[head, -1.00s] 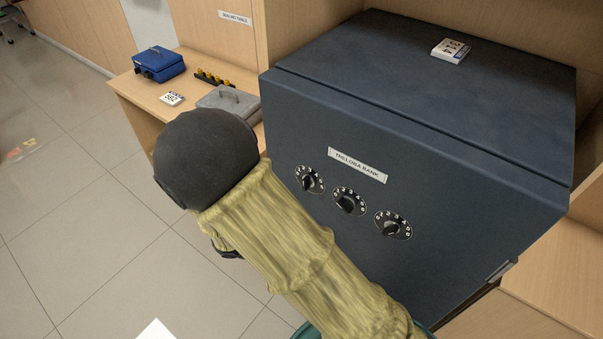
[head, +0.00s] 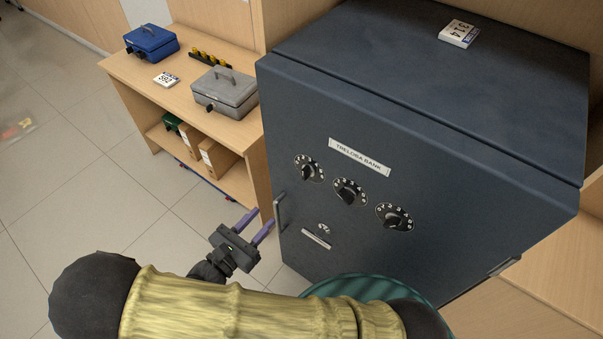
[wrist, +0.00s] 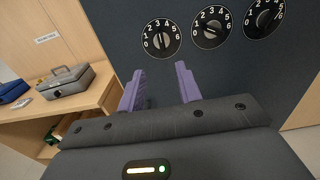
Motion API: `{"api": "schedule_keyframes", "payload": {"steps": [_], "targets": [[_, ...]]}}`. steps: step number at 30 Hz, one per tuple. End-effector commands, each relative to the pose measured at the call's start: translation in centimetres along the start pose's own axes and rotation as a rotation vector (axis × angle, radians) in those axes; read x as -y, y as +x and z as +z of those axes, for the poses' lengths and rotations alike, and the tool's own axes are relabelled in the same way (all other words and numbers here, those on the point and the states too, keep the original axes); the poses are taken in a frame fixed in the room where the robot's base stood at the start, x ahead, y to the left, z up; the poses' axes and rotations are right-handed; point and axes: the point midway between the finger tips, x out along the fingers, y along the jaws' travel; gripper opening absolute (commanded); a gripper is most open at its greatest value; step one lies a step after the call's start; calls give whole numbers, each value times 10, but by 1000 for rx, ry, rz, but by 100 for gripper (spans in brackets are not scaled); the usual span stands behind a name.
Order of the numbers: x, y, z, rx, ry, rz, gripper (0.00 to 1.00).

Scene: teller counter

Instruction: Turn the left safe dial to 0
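The dark blue-grey safe (head: 420,130) stands right of centre in the head view, with three black dials in a row on its front. The left dial (head: 309,169) also shows in the wrist view (wrist: 161,40), its numbers readable from 0 to 6; its exact setting is hard to tell. The middle dial (head: 350,191) and right dial (head: 394,217) sit to its right. My gripper (head: 258,226) has two purple fingers, spread apart and empty. It is below and left of the left dial, not touching it. In the wrist view the fingers (wrist: 160,88) are below the dials.
A safe handle (head: 280,211), a keyhole (head: 324,229) and a small bar are on the safe front. A wooden desk left of it holds a grey cash box (head: 224,90), a blue cash box (head: 151,43) and a number block (head: 166,80). A number block (head: 459,33) lies on the safe.

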Motion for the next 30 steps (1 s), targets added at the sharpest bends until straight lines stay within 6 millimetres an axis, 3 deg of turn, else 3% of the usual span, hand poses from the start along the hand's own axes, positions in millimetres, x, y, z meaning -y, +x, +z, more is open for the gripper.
{"api": "schedule_keyframes", "payload": {"steps": [5,30], "targets": [[1,20,2,2,-2,-4,35],[2,162,2,0,-1,-5,35]]}}
